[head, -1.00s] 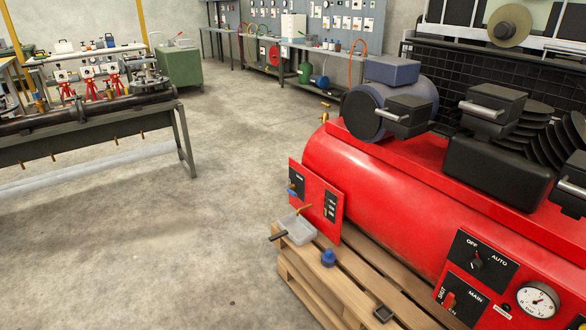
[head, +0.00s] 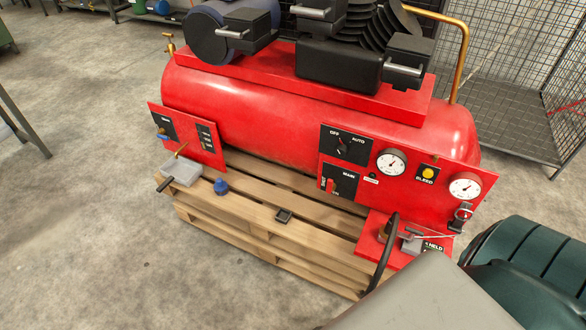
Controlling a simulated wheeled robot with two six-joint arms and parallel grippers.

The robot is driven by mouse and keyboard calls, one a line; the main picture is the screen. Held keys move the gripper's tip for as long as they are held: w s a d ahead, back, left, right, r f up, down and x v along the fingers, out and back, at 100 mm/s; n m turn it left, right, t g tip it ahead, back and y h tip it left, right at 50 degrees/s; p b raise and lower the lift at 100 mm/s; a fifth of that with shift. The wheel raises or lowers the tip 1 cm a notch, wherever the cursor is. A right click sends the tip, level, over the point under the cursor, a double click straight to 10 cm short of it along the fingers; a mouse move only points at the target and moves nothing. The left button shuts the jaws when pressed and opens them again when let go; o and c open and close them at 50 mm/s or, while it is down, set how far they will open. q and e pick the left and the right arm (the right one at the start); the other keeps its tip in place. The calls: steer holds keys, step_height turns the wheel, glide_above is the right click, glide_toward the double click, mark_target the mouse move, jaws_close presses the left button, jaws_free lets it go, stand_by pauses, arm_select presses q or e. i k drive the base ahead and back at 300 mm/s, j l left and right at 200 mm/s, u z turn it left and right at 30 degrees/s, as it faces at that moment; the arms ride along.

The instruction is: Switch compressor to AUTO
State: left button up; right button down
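The red compressor (head: 260,120) lies on a wooden pallet in the head view. Its front panel has a black plate marked OFF and AUTO (head: 357,157) with a small dark rotary knob (head: 342,148). The knob's pointer appears to lean up toward OFF, but it is small and hard to read. Below it is a black MAIN plate (head: 347,184) with a red switch lever (head: 331,186). Neither of my grippers is in view, and nothing touches the knob.
Gauges (head: 391,162) and a yellow BLEED button (head: 428,173) sit right of the knob. A grey tray (head: 182,172), blue cap (head: 221,187) and small black tray (head: 283,215) lie on the pallet (head: 250,220). A grey surface and dark green object (head: 520,262) fill the lower right.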

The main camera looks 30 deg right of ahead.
mark_target(342, 150)
steer(key=z, duration=1.4)
